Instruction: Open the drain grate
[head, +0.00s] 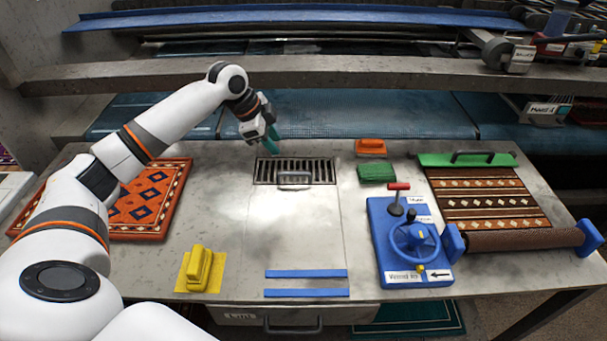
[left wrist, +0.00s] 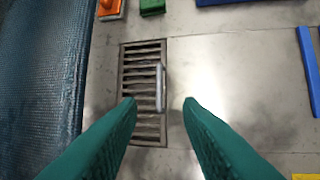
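The drain grate (head: 265,170) is a dark metal panel of parallel bars set in the grey table top, lying flat in its frame. A light grey handle (head: 294,179) sits along its near edge. The left wrist view also shows the grate (left wrist: 141,72) and its handle (left wrist: 160,88). My left gripper (head: 272,140) is above the table just behind the grate. Its two green fingers are apart and empty in the left wrist view (left wrist: 160,103), with the handle beyond and between their tips. The fingers do not touch the handle. My right gripper is not in view.
An orange brush (head: 371,147) and a green brush (head: 377,172) lie right of the grate. A blue wheel unit (head: 408,245), a patterned rug (head: 480,200) and a yellow brush (head: 199,268) stand farther off. Two blue strips (head: 306,273) lie in front. The table just before the grate is clear.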

